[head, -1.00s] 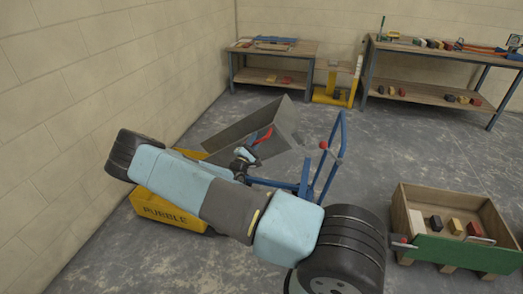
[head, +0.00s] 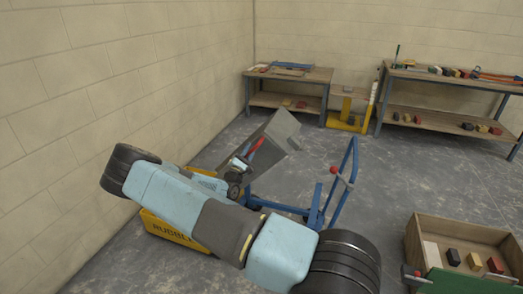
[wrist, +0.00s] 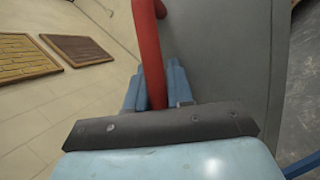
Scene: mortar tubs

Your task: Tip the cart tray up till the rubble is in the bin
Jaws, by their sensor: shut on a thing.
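The grey cart tray (head: 283,130) stands steeply tilted over the yellow bin, its side towards the wall low. The blue cart frame (head: 345,185) with a red knob stands to its right. The yellow bin (head: 170,230), marked as rubble, is by the left wall, mostly hidden behind my arm. My gripper (head: 240,168) is at the tray's side, shut on its red handle (head: 255,147). In the wrist view the red handle (wrist: 148,45) runs between the blue fingers, beside the grey tray wall (wrist: 225,50). I see no rubble; the tray's and bin's insides are hidden.
A wooden crate (head: 462,228) with several blocks and a green front stands at the lower right. Two workbenches (head: 290,73) (head: 455,78) and a yellow stand (head: 347,122) line the back. The block wall (head: 130,70) is close on the left. Floor between cart and benches is clear.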

